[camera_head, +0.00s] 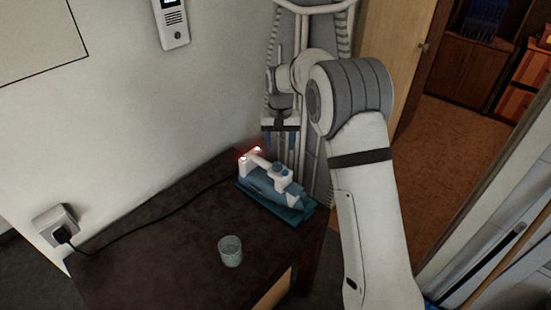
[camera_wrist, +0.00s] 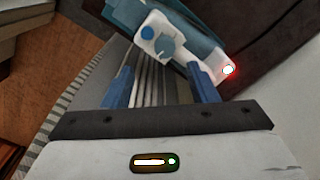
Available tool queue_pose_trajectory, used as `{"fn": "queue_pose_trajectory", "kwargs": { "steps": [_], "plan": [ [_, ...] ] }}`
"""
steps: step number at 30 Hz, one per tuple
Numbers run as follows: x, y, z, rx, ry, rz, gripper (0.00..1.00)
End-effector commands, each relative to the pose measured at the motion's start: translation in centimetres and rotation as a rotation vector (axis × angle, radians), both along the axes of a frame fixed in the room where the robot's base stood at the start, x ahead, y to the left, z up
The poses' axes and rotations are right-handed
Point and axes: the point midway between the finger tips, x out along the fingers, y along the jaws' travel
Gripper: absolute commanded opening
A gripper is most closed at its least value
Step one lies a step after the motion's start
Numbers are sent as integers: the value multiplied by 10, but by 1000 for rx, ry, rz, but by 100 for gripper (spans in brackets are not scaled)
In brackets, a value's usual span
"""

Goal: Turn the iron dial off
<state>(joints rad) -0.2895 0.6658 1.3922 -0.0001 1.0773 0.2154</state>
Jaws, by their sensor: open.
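The teal and white iron (camera_head: 268,185) sits on a teal base at the back right of the dark table. Red lights glow at its rear end. In the head view my gripper (camera_head: 280,140) hangs above and behind the iron. I see no contact with the dial.
A glass (camera_head: 230,251) stands on the table (camera_head: 165,245) in front of the iron. A black cord runs along the wall side to a plugged socket (camera_head: 56,225). An ironing board (camera_head: 318,150) stands upright behind the table. The table's left part is clear.

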Motion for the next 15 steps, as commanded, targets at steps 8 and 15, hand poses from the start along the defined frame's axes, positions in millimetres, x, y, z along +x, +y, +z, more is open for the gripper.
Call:
{"fn": "queue_pose_trajectory", "kwargs": {
  "steps": [8, 15],
  "plan": [
    [6, 9, -27, -3, 10, 2, 53],
    [6, 9, -65, -3, 9, 3, 53]
  ]
}}
